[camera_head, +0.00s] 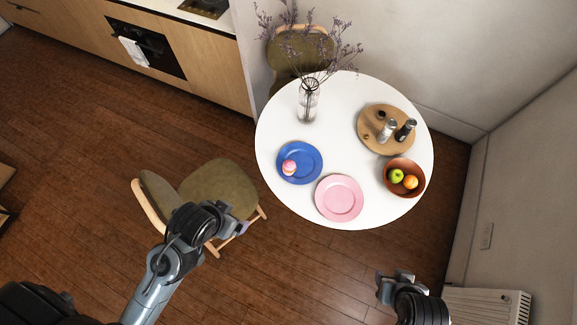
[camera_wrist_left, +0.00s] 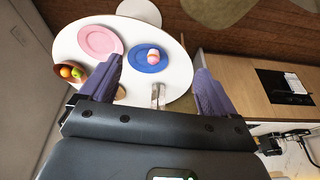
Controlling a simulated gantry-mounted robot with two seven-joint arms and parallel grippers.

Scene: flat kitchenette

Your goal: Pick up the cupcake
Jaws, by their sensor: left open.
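The cupcake (camera_head: 289,167), with a pinkish top, sits on the blue plate (camera_head: 311,174) on the white round table (camera_head: 345,100). It also shows in the left wrist view (camera_wrist_left: 153,57), on the blue plate, between and beyond my fingers. My left gripper (camera_wrist_left: 155,82) is open and empty, and well apart from the cupcake. In the head view my left gripper (camera_head: 238,229) is over the floor by a chair, to the lower left of the table. My right gripper (camera_head: 396,280) is below the table's near edge; its fingers are too unclear to judge.
A pink plate (camera_head: 339,198) lies beside the blue plate. A fruit bowl (camera_head: 405,190), a round wooden board (camera_head: 372,118) with shakers, and a vase (camera_head: 308,104) with tall dry stems stand on the table. A chair (camera_head: 222,187) stands left of the table.

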